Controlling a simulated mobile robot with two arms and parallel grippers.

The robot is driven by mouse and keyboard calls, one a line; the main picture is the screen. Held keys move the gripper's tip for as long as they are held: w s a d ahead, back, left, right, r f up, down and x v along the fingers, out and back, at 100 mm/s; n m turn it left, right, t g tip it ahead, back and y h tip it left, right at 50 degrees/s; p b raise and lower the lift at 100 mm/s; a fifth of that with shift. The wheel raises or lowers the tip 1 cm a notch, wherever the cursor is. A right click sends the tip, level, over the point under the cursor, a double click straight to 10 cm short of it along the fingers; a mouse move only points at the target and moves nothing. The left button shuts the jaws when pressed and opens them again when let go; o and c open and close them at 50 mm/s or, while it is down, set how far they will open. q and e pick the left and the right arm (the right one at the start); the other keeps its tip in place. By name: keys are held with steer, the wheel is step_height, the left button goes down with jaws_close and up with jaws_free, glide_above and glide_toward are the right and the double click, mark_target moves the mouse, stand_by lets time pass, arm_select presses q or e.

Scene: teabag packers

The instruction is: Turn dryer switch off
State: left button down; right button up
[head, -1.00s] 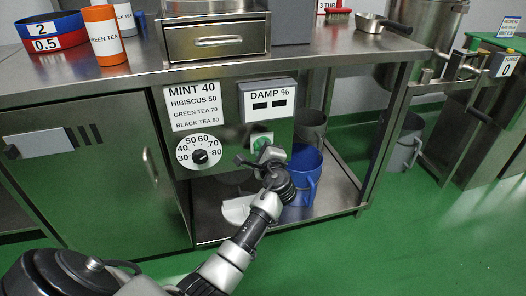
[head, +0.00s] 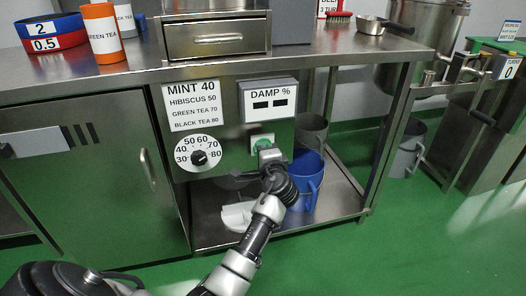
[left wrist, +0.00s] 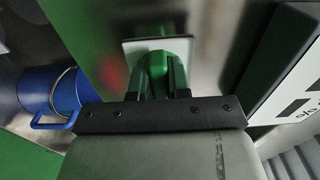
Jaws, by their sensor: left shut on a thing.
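The green dryer switch (head: 262,139) sits on a white plate on the metal front panel, below the DAMP % display (head: 268,100). The display's two windows are dark. My left gripper (head: 269,156) is at the switch and partly covers its lower part in the head view. In the left wrist view the jaws (left wrist: 157,95) are shut on the green switch knob (left wrist: 160,62), which stands out from its white plate (left wrist: 138,46). The fingertips are partly hidden behind the gripper body. My right gripper is not in view.
A temperature dial (head: 210,146) is left of the switch, under a tea list sign (head: 195,107). A blue jug (head: 308,182) and a grey jug (head: 312,130) stand on the shelf below right. The blue jug also shows in the left wrist view (left wrist: 36,88).

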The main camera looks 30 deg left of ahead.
arm_select(q)
steer(key=shift+f, duration=0.1)
steer(key=c, duration=1.1)
jaws_free()
steer(key=p+v, duration=0.2)
steer(key=v, duration=0.9)
steer(key=shift+p, duration=0.4)
